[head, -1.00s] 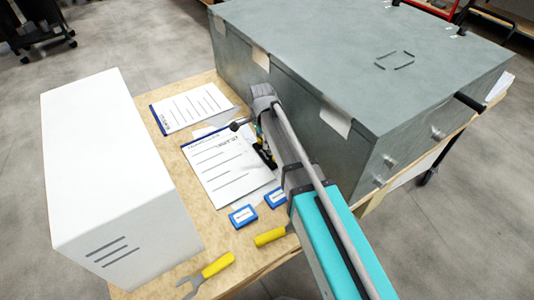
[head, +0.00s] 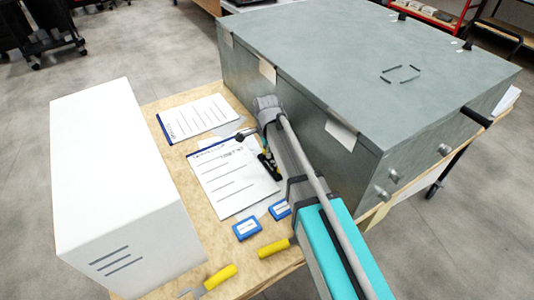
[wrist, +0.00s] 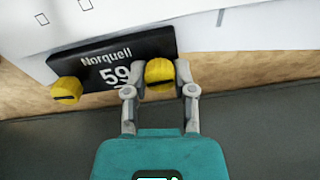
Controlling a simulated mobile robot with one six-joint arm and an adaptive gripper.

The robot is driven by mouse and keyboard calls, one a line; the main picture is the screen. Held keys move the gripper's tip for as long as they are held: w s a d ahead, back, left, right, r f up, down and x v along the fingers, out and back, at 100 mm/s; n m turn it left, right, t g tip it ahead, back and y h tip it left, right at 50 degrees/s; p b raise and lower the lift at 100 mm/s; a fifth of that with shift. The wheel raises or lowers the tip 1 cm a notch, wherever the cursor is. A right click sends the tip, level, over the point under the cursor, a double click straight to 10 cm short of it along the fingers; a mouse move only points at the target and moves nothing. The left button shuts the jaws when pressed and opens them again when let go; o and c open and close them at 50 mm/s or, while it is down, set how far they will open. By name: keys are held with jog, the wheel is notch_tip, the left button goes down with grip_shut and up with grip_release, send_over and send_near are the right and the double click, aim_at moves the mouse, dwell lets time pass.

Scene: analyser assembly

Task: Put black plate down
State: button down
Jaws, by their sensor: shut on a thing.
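The black plate (wrist: 110,58) shows in the wrist view with "Norquell" and "59" in white print. It has two yellow knobs, one at its left end (wrist: 67,90) and one at its right. My gripper (wrist: 160,76) is shut on the right yellow knob (wrist: 159,71). In the head view the plate (head: 268,166) is a small dark piece beside my arm, over or at the edge of the printed sheet; most of it is hidden by my arm. I cannot tell whether the plate touches the sheet or the table.
Printed sheets (head: 232,178) lie on the wooden table (head: 197,213). A large grey cabinet (head: 300,95) stands close to the right, a white box (head: 115,175) to the left. Two blue boxes (head: 247,229) and yellow-handled tools (head: 219,277) lie near the front edge.

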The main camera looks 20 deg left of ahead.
aim_at(270, 166)
jog(key=shift+r+p, duration=1.25)
jog(key=shift+r, duration=0.05)
jog(key=s+d+r+p, duration=0.7)
jog(key=s+r+p, duration=0.3)
jog(key=s, duration=0.1)
jog(key=shift+s+d+r, duration=0.15)
jog(key=shift+s+d, duration=0.1)
jog(key=shift+s, duration=0.15)
notch_tip(270, 166, up, 14)
jog(key=p, duration=1.4)
jog(key=shift+s+f, duration=0.15)
jog(key=shift+f, duration=0.05)
